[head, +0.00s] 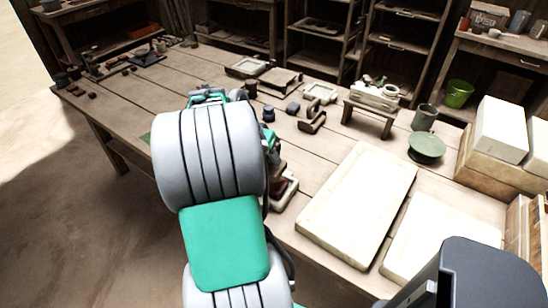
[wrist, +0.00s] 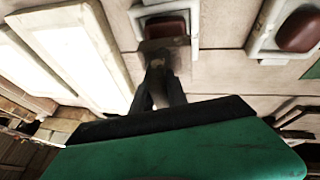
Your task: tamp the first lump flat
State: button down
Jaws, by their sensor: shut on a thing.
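In the wrist view my gripper (wrist: 160,88) is shut on a brown wooden tamper (wrist: 164,46), whose block end points at a pale square mould. A red-brown lump (wrist: 167,27) lies in that mould, partly covered by the tamper. I cannot tell whether the tamper touches the lump. A second red-brown lump (wrist: 300,30) sits in another pale mould (wrist: 266,25) on the right. In the head view one mould with a reddish lump (head: 281,188) shows just right of my arm. My arm hides the gripper's fingers there.
Two large pale slabs (head: 358,205) lie on the wooden table (head: 115,90) to the right. A green round dish (head: 427,147), a mug (head: 424,117) and a small wooden stand (head: 371,117) are behind them. Pale blocks (head: 500,130) stand at the right edge. The table's left part is mostly clear.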

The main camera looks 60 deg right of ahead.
aim_at(272, 172)
jog(key=shift+r, duration=0.15)
notch_tip(272, 172, down, 6)
jog(key=b, duration=0.5)
jog(key=shift+s+f, duration=0.1)
jog(key=shift+f, duration=0.1)
notch_tip(272, 172, up, 7)
jog(key=p, duration=0.5)
jog(key=shift+f, duration=0.4)
jog(key=shift+s+d, duration=0.35)
jog(key=shift+d, duration=0.1)
